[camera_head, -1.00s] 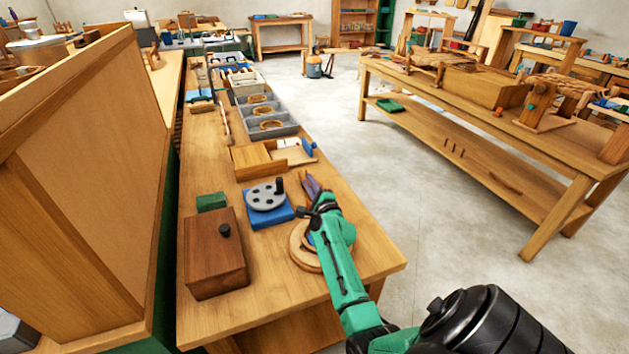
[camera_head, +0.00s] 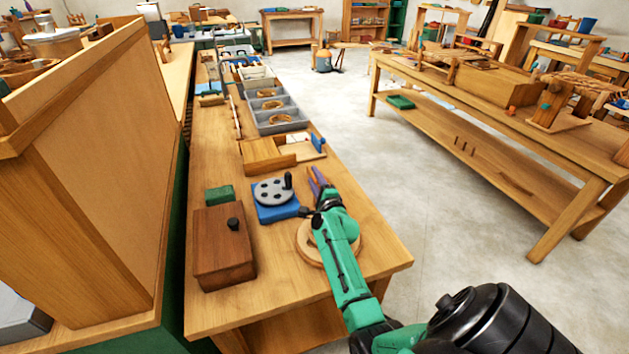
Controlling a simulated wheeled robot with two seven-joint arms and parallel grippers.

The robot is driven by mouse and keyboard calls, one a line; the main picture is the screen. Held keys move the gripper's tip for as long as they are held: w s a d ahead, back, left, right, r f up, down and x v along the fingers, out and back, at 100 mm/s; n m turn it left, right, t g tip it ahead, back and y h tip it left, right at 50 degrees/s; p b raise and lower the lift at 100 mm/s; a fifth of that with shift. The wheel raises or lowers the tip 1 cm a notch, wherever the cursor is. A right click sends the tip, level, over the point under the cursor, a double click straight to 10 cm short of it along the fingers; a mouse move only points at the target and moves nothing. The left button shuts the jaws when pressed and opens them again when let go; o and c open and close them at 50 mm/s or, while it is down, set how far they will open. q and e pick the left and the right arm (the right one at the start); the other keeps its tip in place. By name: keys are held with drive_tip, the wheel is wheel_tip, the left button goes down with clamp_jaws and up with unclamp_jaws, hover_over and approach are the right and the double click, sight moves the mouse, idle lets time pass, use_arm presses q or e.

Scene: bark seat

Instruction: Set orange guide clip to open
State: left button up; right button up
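I cannot make out an orange guide clip for certain. A small purple two-pronged piece (camera_head: 317,180) stands at the tip of my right gripper (camera_head: 325,196), near the bench's right edge. I cannot tell whether they touch. My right arm is green and comes in from the lower right, passing over a round wooden ring (camera_head: 308,252) and hiding part of it. The black gripper is seen from behind, so its fingers and their gap are hidden. My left gripper is not in view.
A grey wheel with a black knob (camera_head: 273,191) sits on a blue base left of the gripper. A brown lidded box (camera_head: 222,255), a green block (camera_head: 220,194) and a wooden tray (camera_head: 268,158) stand on the same bench (camera_head: 270,310). Open floor (camera_head: 400,220) lies to the right.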

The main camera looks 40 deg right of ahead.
drive_tip(key=shift+f, duration=0.2)
drive_tip(key=shift+s+a, duration=0.25)
drive_tip(key=shift+s, duration=0.25)
drive_tip(key=v, duration=1.3)
drive_tip(key=shift+s+b, duration=0.2)
drive_tip(key=shift+b, duration=0.1)
